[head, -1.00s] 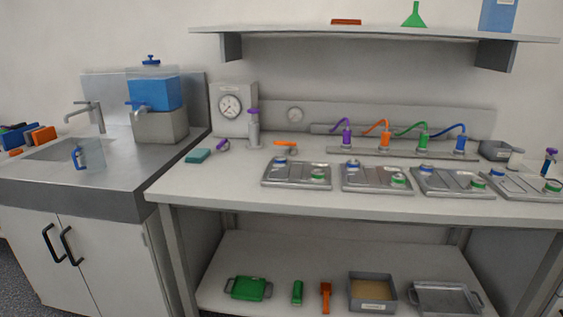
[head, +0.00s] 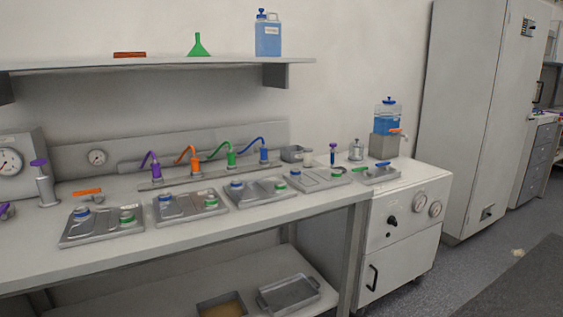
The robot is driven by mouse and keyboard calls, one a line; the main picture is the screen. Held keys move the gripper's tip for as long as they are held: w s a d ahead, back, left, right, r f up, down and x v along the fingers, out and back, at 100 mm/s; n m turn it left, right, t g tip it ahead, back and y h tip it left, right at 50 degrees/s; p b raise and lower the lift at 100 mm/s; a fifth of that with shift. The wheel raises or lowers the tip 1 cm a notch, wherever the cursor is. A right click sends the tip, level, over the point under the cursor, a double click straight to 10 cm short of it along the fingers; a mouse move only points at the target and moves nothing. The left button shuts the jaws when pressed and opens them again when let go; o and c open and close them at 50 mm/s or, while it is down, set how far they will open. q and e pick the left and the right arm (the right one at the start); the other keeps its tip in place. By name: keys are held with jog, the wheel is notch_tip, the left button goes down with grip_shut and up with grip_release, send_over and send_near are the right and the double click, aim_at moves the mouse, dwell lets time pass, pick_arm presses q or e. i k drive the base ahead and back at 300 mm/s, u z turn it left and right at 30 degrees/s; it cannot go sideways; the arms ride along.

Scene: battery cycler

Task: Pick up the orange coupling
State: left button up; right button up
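An orange coupling (head: 195,167) stands upright on the low rail at the back of the bench in the head view. A curved orange hose (head: 186,154) joins it at the top. It stands between a purple coupling (head: 156,173) on the left and a green one (head: 230,158) on the right, with a blue one (head: 263,155) farther right. A separate flat orange piece (head: 87,192) lies on the bench to the left. Neither of my grippers is in view.
Several metal trays (head: 185,213) with blue and green caps line the bench (head: 270,216) in front of the rail. A shelf (head: 150,64) hangs above. A white cabinet (head: 402,235) adjoins the right end. Grey floor (head: 450,275) is open at lower right.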

aim_at(195, 160)
jog(key=z, duration=1.1)
jog(key=i, duration=2.1)
jog(key=u, duration=2)
